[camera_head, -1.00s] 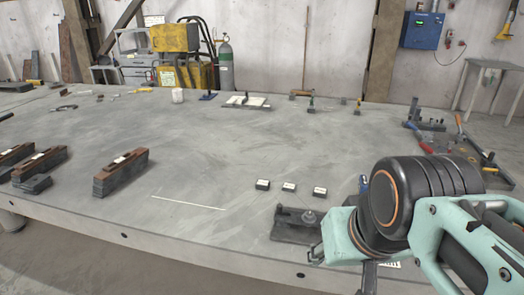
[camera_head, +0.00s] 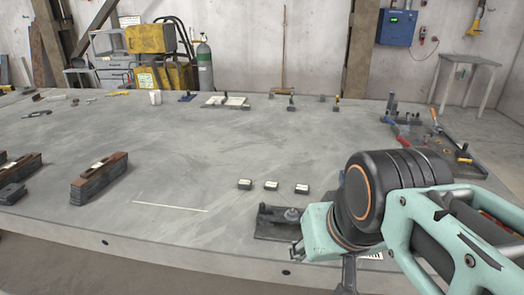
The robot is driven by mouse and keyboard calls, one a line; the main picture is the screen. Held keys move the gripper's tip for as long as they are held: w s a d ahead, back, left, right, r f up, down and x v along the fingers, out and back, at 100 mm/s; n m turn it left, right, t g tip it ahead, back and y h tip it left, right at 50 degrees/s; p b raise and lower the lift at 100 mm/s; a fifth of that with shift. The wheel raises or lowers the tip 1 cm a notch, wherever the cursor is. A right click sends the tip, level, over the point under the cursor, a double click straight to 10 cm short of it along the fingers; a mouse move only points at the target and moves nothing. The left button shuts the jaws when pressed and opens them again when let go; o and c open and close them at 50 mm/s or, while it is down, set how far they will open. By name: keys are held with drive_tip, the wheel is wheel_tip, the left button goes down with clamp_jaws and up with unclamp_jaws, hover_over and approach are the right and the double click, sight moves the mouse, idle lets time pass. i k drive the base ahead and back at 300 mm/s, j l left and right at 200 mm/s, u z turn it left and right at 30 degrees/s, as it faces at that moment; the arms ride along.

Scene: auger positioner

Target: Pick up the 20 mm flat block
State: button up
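Three small dark blocks with white labels stand in a row on the grey table (camera_head: 170,150) near its front, in the head view. They are a left block (camera_head: 245,184), a middle block (camera_head: 271,185) and a right block (camera_head: 302,188). Their labels are too small to read, so I cannot tell which is the 20 mm one. My teal and black arm reaches in from the right. My gripper is at its lower end by the table's front edge, right of and nearer than the blocks, mostly hidden by the arm. Its opening cannot be made out.
A dark metal plate fixture (camera_head: 278,222) lies beside the arm, just in front of the blocks. Brown-topped long blocks (camera_head: 100,178) stand at the left. Tools and clamps (camera_head: 405,125) lie along the right edge. The table's middle is clear.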

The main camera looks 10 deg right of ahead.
sight(300, 189)
drive_tip(key=i+j+z, duration=0.35)
drive_tip(key=j+z, duration=0.2)
drive_tip(key=i+j+z, duration=0.1)
drive_tip(key=j+z, duration=0.15)
drive_tip(key=j, duration=0.25)
drive_tip(key=i+j+z, duration=0.1)
drive_tip(key=j+z, duration=0.15)
drive_tip(key=j, duration=0.15)
drive_tip(key=l+u, duration=0.2)
drive_tip(key=i+l+u, duration=0.2)
drive_tip(key=l, duration=0.15)
drive_tip(key=k+j+z, duration=0.2)
drive_tip(key=j+z, duration=0.25)
drive_tip(key=j, duration=0.15)
